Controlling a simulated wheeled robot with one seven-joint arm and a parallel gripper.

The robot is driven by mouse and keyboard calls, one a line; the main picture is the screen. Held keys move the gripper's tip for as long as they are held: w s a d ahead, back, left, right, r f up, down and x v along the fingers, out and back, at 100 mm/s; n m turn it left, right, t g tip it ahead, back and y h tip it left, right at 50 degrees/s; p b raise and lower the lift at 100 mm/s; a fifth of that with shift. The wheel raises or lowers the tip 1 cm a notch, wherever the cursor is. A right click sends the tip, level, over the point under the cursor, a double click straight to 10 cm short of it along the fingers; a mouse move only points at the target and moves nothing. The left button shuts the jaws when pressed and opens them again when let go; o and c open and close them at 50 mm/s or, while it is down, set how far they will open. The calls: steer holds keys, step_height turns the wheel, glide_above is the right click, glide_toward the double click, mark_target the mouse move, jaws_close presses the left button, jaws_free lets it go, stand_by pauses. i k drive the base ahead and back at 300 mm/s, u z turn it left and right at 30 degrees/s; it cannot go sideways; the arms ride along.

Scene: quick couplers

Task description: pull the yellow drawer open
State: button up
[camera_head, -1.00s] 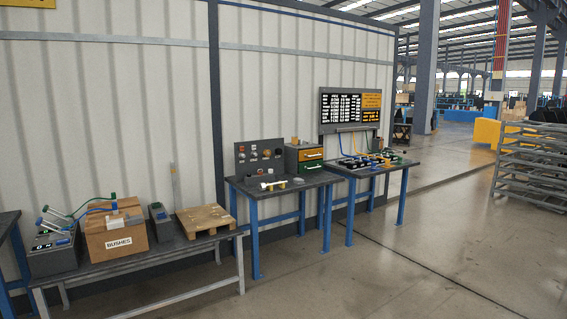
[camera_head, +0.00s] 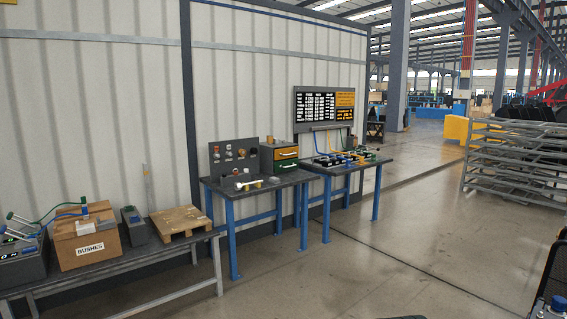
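The cabinet stands at the back right of a blue-legged workbench (camera_head: 225,186) against the wall, some distance from me. A small tan cylinder sits on the cabinet. My gripper is not in view. Dark parts at the bottom right edge may be mine, but I cannot tell.
A low bench with a box marked BUSHES (camera_head: 88,250) and a wooden pallet (camera_head: 180,222) stands front left. A second workbench (camera_head: 345,168) adjoins on the right. A metal rack (camera_head: 515,165) stands far right. The concrete floor before the benches is clear.

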mark_target(279, 154)
steer(key=u, duration=0.25)
steer(key=i, duration=4)
steer(key=z, duration=0.8)
steer(key=i, duration=2.2)
steer(key=z, duration=0.5)
